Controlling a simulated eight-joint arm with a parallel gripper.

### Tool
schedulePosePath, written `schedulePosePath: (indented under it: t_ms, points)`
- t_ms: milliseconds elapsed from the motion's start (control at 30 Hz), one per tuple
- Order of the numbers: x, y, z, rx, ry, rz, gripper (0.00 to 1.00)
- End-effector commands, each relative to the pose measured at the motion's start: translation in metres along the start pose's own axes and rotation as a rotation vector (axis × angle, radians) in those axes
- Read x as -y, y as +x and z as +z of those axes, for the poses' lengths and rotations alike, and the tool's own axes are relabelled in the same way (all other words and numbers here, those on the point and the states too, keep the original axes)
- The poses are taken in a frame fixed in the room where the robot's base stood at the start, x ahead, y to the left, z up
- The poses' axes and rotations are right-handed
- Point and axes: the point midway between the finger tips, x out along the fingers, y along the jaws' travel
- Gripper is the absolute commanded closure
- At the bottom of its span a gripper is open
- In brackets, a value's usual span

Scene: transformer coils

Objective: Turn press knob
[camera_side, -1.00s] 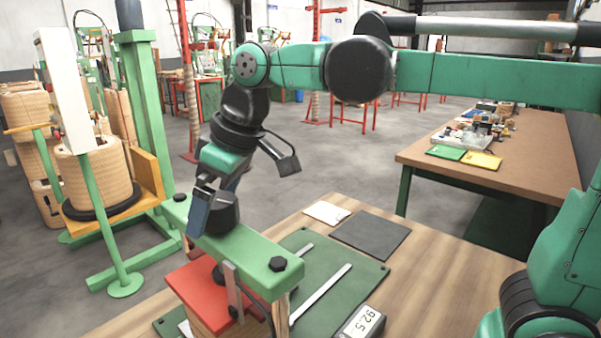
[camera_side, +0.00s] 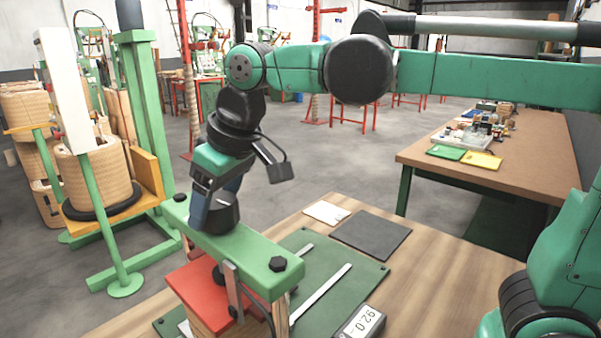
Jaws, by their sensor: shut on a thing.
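The press has a green top beam (camera_side: 245,258) with a black round knob (camera_side: 226,213) on top of it, left of the middle. Below the beam is a red plate (camera_side: 198,290) on a wooden block. My gripper (camera_side: 212,208) points down at the knob and is shut on it. Its fingers hide the knob's left side. A digital readout (camera_side: 362,322) at the front edge shows about 92.0.
The press stands on a wooden table with a green mat (camera_side: 335,285), metal rulers, a dark grey pad (camera_side: 371,235) and a white card (camera_side: 327,212). A green stand with wound coils (camera_side: 95,178) is at the left.

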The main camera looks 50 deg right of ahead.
Motion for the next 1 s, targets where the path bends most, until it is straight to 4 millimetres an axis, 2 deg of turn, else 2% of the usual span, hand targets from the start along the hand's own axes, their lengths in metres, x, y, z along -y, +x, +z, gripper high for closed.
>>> schedulePosePath:
  t_ms: [33, 100, 133, 467, 800, 1000]
  points:
    - [0.000, 0.000, 0.000, 0.001, -0.001, 0.000, 0.27]
    - [0.000, 0.000, 0.000, 0.001, -0.001, 0.000, 0.07]
    - [0.000, 0.000, 0.000, 0.001, -0.001, 0.000, 0.01]
    - [0.000, -0.002, 0.000, 0.000, -0.001, -0.001, 0.01]
    - [0.000, -0.042, 0.000, 0.001, -0.001, 0.000, 0.01]
    - [0.000, -0.056, 0.000, 0.001, -0.001, 0.000, 0.01]
